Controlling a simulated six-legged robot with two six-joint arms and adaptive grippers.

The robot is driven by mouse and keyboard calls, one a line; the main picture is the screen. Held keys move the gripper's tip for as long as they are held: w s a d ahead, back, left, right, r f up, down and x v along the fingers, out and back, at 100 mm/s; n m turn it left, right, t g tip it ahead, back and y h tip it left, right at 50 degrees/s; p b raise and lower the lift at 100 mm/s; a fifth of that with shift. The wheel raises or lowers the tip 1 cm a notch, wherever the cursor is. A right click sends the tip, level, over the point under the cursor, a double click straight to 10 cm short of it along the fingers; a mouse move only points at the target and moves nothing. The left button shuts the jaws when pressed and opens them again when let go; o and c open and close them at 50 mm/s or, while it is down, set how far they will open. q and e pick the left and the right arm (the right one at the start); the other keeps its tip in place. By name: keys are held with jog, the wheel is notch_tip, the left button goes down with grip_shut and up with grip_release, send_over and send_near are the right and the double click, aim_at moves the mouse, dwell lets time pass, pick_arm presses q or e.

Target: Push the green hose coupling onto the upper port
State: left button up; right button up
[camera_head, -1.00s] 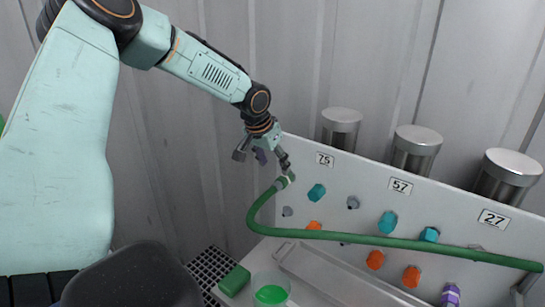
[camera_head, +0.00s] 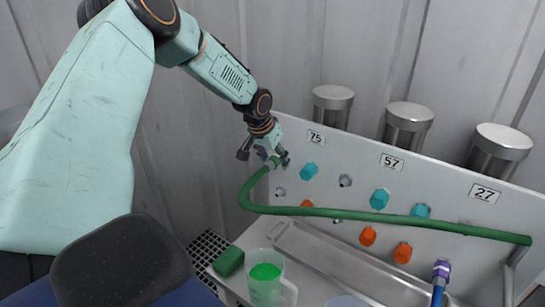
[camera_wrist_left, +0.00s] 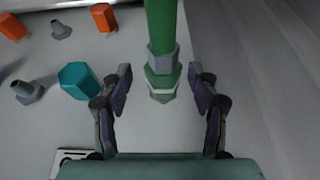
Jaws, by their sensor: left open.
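The green hose coupling (camera_head: 273,163) is at the panel's upper left, on the end of a green hose (camera_head: 375,215). My left gripper (camera_head: 265,155) is at the coupling. In the left wrist view the coupling (camera_wrist_left: 163,80) lies between my open fingers (camera_wrist_left: 160,88), with a gap on both sides. The port behind the coupling is hidden, so I cannot tell whether it is seated. My right gripper is not in view.
Teal caps (camera_head: 309,171) and orange caps (camera_head: 403,252) cover other ports on the panel (camera_head: 340,150). Metal vessels (camera_head: 408,122) stand behind it. A tray (camera_head: 335,255), green block (camera_head: 228,262) and mug with green liquid (camera_head: 264,285) are in front. A blue hose (camera_head: 438,294) is at lower right.

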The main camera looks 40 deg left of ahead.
pick_arm(q)
jog(key=shift+s+a, duration=0.1)
jog(key=shift+a, duration=0.05)
jog(key=shift+c, duration=0.6)
jog(key=shift+w+a+f, duration=0.15)
jog(key=shift+w+f, duration=0.05)
jog(key=c, duration=0.6)
jog(key=shift+r, duration=0.1)
jog(key=c, duration=0.5)
jog(key=o, duration=0.6)
jog(key=shift+s, duration=0.1)
jog(key=shift+c, duration=0.7)
jog(key=c, duration=0.4)
grip_shut()
